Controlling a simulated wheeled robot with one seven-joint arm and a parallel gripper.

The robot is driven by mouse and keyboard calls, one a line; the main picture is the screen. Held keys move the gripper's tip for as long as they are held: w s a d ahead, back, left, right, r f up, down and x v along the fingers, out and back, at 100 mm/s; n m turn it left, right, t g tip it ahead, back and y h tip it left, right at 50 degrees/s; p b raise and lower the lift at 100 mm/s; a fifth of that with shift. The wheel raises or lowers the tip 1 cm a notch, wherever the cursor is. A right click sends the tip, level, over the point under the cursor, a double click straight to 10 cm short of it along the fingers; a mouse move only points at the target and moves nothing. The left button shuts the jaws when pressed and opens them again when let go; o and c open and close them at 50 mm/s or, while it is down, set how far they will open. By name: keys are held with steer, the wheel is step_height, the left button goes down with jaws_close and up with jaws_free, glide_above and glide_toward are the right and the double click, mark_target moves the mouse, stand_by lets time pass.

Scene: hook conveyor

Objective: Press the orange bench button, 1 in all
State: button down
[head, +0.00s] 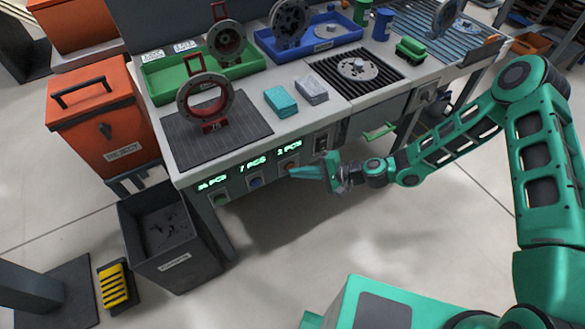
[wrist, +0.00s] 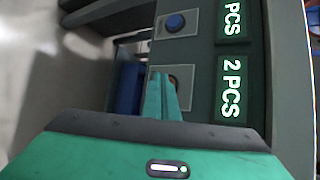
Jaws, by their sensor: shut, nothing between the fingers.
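The orange bench button (head: 291,166) sits on the front panel of the bench, under a lit display reading 2 PCS (head: 289,149). My gripper (head: 294,173) is shut and empty, its fingertips right at this button. In the wrist view the fingertips (wrist: 162,76) lie over the button's plate and hide most of the button; only a sliver of orange (wrist: 174,79) shows beside them. I cannot tell whether the fingertips touch it.
A blue button (head: 256,182) and a green button (head: 221,199) sit to the left on the same panel, with their own displays. A dark bin (head: 148,268) and an orange reject box (head: 85,100) stand left. The floor in front is clear.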

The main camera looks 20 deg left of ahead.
steer(key=shift+w+a, duration=0.1)
stand_by(0.5)
steer(key=shift+s+d, duration=0.55)
steer(key=shift+d, duration=0.1)
steer(key=shift+s+d, duration=1.65)
steer(key=shift+d, duration=0.25)
